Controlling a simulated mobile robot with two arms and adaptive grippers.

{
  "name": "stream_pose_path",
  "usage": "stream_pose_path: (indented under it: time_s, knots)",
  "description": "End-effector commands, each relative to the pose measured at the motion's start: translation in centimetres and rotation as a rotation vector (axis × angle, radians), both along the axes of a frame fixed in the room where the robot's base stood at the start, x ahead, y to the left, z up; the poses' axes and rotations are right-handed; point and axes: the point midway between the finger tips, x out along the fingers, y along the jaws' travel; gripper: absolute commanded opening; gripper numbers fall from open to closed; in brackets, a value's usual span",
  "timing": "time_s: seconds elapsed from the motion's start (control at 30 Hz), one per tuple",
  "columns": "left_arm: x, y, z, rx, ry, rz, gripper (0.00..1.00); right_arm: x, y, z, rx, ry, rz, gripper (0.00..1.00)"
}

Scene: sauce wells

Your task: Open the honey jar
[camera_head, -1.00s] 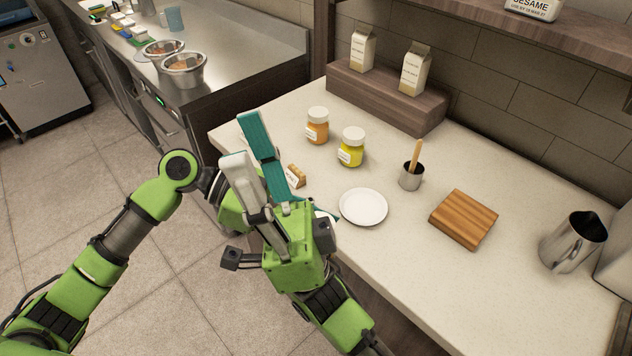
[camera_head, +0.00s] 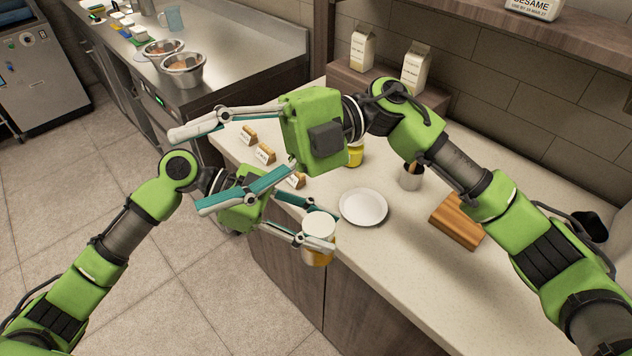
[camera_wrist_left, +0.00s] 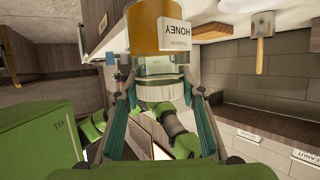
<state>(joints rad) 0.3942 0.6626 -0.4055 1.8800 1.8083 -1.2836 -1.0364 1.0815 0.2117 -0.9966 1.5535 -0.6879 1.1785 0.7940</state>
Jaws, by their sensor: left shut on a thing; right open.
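The honey jar (camera_head: 318,259) has an amber body and a white lid (camera_head: 319,224). My left gripper (camera_head: 326,231) is shut on it and holds it upright in front of the counter's edge. In the left wrist view, the honey jar (camera_wrist_left: 158,28) shows its HONEY label upside down between the fingers. The lid sits on the jar. My right gripper (camera_head: 190,171) is open and empty, its fingers spread and pointing left. It is left of the jar and apart from it.
On the counter (camera_head: 400,270) are a white plate (camera_head: 363,207), a metal cup (camera_head: 410,179), a wooden board (camera_head: 455,225) and small labelled stands (camera_head: 265,153). A yellow jar (camera_head: 355,156) is partly hidden by my right gripper. Open floor lies at left.

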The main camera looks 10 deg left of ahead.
Motion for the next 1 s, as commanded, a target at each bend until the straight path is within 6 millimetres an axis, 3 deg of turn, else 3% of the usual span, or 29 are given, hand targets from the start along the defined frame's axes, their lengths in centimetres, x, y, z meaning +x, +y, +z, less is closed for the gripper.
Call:
stream_pose_path:
  time_s: [0.1, 0.23, 0.4, 0.6, 0.7, 0.8, 1.0]
  knots:
    - [0.0, 0.0, 0.1, -0.002, -0.001, 0.001, 0.00, 5.0, 0.2, -2.8, -0.125, -0.225, -0.141, 0.53]
    - [0.0, 0.0, 0.1, -0.002, -0.001, 0.001, 0.00, 11.1, -1.1, -4.7, -0.234, -0.458, -0.278, 0.53]
    - [0.0, 0.0, 0.1, -0.002, -0.001, 0.001, 0.00, 18.3, -4.3, -4.9, -0.340, -0.712, -0.418, 0.53]
    - [0.0, 0.0, 0.1, -0.002, -0.001, 0.001, 0.00, 24.9, -8.6, -3.2, -0.429, -0.944, -0.539, 0.53]
    - [0.0, 0.0, 0.1, -0.002, -0.001, 0.001, 0.00, 21.1, -6.2, -4.2, -0.511, -0.925, -0.426, 0.53]
    - [0.0, 0.0, 0.1, -0.002, -0.001, 0.001, 0.00, 17.3, -5.3, -5.6, -0.642, -0.902, -0.321, 0.53]
    - [0.0, 0.0, 0.1, -0.002, -0.001, 0.001, 0.00, 11.3, -7.0, -8.9, -1.000, -0.875, -0.168, 0.53]
